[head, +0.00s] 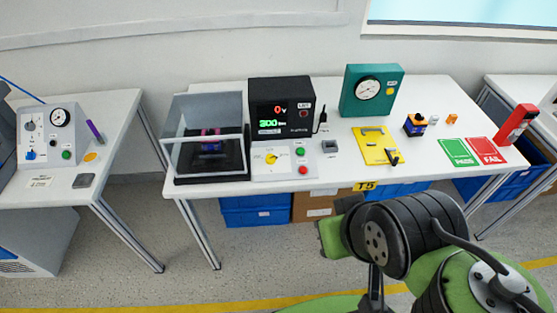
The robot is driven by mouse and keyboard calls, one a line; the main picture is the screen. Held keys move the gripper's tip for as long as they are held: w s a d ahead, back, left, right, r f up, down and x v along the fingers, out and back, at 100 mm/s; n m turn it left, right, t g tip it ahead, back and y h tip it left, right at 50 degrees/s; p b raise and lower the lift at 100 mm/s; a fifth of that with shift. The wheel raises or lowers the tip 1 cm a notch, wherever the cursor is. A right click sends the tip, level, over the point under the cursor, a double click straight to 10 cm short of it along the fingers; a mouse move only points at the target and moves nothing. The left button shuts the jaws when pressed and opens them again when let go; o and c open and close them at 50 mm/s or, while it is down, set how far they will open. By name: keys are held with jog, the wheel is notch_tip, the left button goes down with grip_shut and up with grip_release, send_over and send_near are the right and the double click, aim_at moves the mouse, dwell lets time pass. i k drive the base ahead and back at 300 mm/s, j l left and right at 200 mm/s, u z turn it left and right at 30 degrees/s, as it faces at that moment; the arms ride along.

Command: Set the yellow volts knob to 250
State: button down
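The yellow volts knob (271,158) is a small round dial on the sloping white control panel (257,172), in front of a black tester box (280,92) on the middle table. The scale marks around the knob are too small to read, so I cannot tell its setting. The tester's display (278,119) shows a red 0 V above a green 300. My arm (400,235) is at the lower right, in front of the table and well apart from the knob. I cannot make out my gripper's fingers in this view.
A green button (300,152) and a red button (303,170) sit right of the knob. A clear-walled enclosure (207,105) stands to its left. A teal gauge box (371,91) and a yellow plate (376,146) are farther right. The table strip before the panel is narrow.

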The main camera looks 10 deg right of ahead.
aim_at(270, 159)
jog(key=i+j+u, duration=0.2)
jog(key=u, duration=0.25)
jog(key=i+j+u, duration=0.1)
jog(key=i+u, duration=0.3)
jog(key=k, duration=0.1)
